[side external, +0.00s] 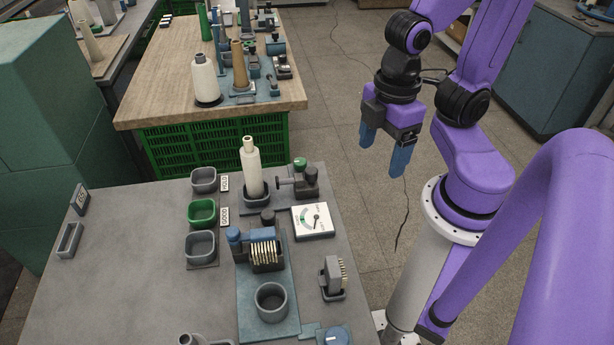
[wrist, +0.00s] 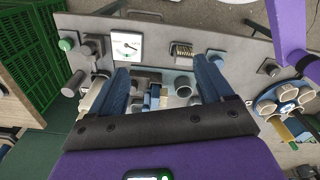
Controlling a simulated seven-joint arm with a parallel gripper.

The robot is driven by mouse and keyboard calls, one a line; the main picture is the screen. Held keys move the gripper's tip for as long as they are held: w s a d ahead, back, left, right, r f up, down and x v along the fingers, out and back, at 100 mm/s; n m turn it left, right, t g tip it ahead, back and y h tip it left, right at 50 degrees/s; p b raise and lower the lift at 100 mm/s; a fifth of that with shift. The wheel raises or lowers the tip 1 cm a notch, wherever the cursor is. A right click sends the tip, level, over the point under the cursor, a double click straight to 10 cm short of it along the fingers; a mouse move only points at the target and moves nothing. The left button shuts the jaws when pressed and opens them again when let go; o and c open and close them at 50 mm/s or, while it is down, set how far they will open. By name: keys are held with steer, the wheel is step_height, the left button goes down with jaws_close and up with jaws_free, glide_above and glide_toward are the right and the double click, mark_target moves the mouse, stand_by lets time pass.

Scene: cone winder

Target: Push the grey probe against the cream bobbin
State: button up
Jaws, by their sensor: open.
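The cream bobbin (side external: 251,171) stands upright in a dark holder on the grey bench in the side view. The grey probe (side external: 285,183) points at the bobbin's lower right side from a dark block with a green knob (side external: 300,163). A small gap seems to lie between probe tip and bobbin, but I cannot be sure. My gripper (side external: 382,150) is open and empty, fingers down, in the air right of the bench and well away from the probe. In the wrist view, the bobbin (wrist: 93,97) shows partly behind the left finger, and the green knob (wrist: 66,44) is at upper left.
A white dial gauge (side external: 313,221) lies in front of the probe block. A blue fixture with a coil (side external: 264,255), a grey cup (side external: 271,301) and a pronged grey part (side external: 333,278) stand nearer. Several trays, one green (side external: 202,212), sit left of the bobbin. The bench's left is mostly clear.

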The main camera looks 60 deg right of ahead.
steer(key=c, duration=0.3)
steer(key=m, duration=0.7)
glide_above(311, 170)
step_height(311, 170, down, 4)
step_height(311, 170, down, 17)
steer(key=shift+c, duration=0.3)
